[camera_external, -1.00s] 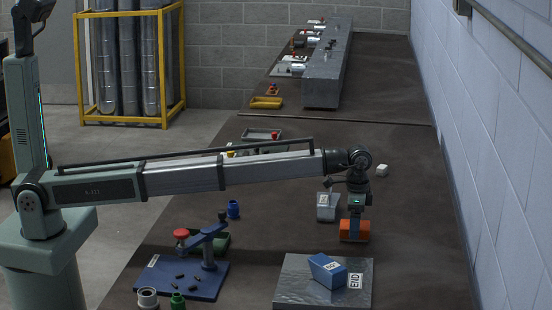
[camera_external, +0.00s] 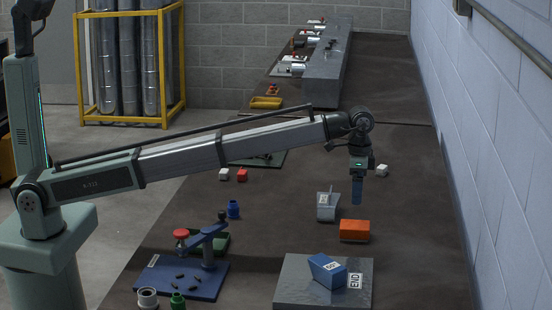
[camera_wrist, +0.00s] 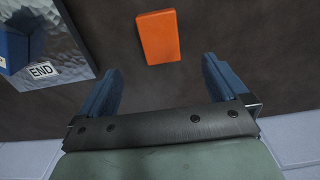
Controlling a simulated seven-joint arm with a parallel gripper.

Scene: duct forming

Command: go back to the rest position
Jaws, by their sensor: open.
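My gripper (camera_external: 357,192) hangs pointing down above the dark bench, and its blue fingers are apart with nothing between them in the wrist view (camera_wrist: 160,90). An orange block (camera_external: 354,231) lies on the bench below my gripper, with a clear gap between them. It also shows in the wrist view (camera_wrist: 158,37), beyond the fingertips and untouched. My arm is raised and reaches across the bench from the left.
A grey metal plate (camera_external: 290,293) with a blue block (camera_external: 327,268) and an END label stands at the front. A grey labelled block (camera_external: 328,207) is just left of the gripper. A blue fixture (camera_external: 205,283) is front left. A wall runs along the right.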

